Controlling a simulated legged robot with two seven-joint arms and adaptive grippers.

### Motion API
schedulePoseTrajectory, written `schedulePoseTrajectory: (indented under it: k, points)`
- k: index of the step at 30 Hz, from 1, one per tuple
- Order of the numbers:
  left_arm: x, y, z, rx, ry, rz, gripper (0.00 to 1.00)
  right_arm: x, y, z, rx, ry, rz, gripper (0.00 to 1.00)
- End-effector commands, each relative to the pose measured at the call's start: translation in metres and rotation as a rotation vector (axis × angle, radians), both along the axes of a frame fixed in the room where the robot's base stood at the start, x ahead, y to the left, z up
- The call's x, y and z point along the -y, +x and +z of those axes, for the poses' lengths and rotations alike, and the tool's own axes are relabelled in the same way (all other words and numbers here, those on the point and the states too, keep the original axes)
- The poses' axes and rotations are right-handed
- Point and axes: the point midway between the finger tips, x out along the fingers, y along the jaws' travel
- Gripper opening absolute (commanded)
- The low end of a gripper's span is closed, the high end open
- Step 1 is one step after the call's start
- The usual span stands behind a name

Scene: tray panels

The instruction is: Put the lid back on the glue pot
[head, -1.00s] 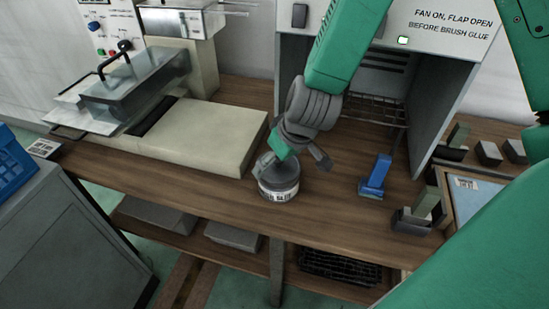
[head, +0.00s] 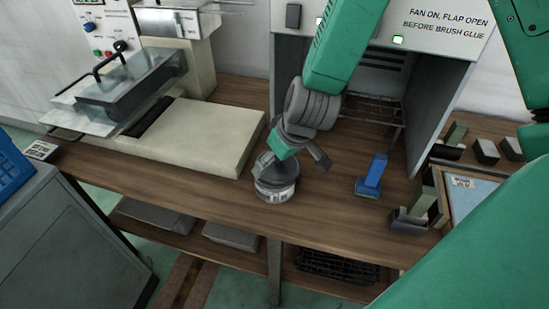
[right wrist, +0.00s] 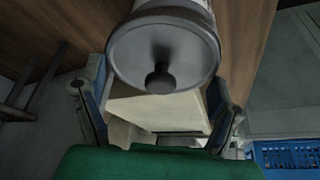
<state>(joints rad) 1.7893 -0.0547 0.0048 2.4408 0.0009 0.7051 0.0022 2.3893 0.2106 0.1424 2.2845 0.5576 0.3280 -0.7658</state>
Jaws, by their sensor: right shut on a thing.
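The glue pot (head: 274,191), a squat grey pot with a white label, stands upright on the wooden bench near its front edge. My right gripper (head: 281,160) comes down over it from behind. In the right wrist view the grey round lid (right wrist: 135,50) with a dark knob (right wrist: 159,79) covers the pot's top, and part of the labelled pot shows beyond it. The fingers of my right gripper (right wrist: 160,92) lie on either side of the lid, shut on its rim. Whether the lid is fully seated I cannot tell. My left gripper is not in view.
A cream press base (head: 190,135) stands left of the pot. A blue-handled block (head: 372,176) and a grey holder (head: 412,216) stand to the right. A grey fume cabinet (head: 440,110) is behind. Bare bench lies just right of the pot.

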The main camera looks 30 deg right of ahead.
Motion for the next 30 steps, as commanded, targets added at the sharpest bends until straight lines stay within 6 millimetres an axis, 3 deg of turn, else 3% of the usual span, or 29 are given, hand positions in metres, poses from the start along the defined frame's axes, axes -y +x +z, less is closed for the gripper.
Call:
schedulePoseTrajectory:
  k: [30]
  points:
    - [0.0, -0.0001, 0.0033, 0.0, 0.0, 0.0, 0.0, -0.0057, 0.0, -0.0017, 0.0, 0.0, 0.001, 0.69]
